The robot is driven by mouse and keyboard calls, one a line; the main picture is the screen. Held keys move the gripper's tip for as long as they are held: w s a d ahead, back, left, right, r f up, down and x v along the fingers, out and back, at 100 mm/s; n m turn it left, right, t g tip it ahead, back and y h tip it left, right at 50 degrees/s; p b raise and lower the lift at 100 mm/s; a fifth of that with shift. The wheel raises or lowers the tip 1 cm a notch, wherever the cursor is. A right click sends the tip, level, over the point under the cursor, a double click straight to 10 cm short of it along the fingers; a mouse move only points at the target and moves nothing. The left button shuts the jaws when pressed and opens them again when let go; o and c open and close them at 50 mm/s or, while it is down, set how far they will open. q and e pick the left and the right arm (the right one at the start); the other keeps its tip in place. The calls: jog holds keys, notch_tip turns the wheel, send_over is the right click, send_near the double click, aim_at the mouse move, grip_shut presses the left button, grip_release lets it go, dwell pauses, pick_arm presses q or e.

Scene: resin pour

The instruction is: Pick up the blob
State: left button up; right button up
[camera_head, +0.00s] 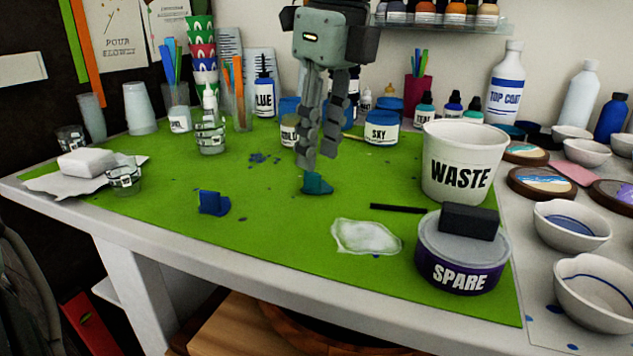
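My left gripper (316,163) hangs fingers-down over the middle of the green mat. A teal blob (317,184) sits on the mat right under its fingertips. The fingertips overlap or nearly meet the blob's top in this view. I cannot tell whether they touch it or how far apart they are. A dark blue angular piece (213,204) lies on the mat further left. A clear, whitish puddle-like blob (365,237) lies flat on the mat to the right and nearer. My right gripper is not in view.
A WASTE bucket (463,148) and a SPARE tub (459,266) with a dark block (468,222) on it stand at the right. A dark stick (398,208) lies between. Bottles and cups line the back. The green mat (270,240) is mostly clear in front.

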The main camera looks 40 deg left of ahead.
aim_at(314, 172)
pick_arm(q)
jog(key=f, duration=0.3)
jog(key=shift+s+a+f, duration=0.15)
jog(key=shift+a+f, duration=0.15)
grip_shut()
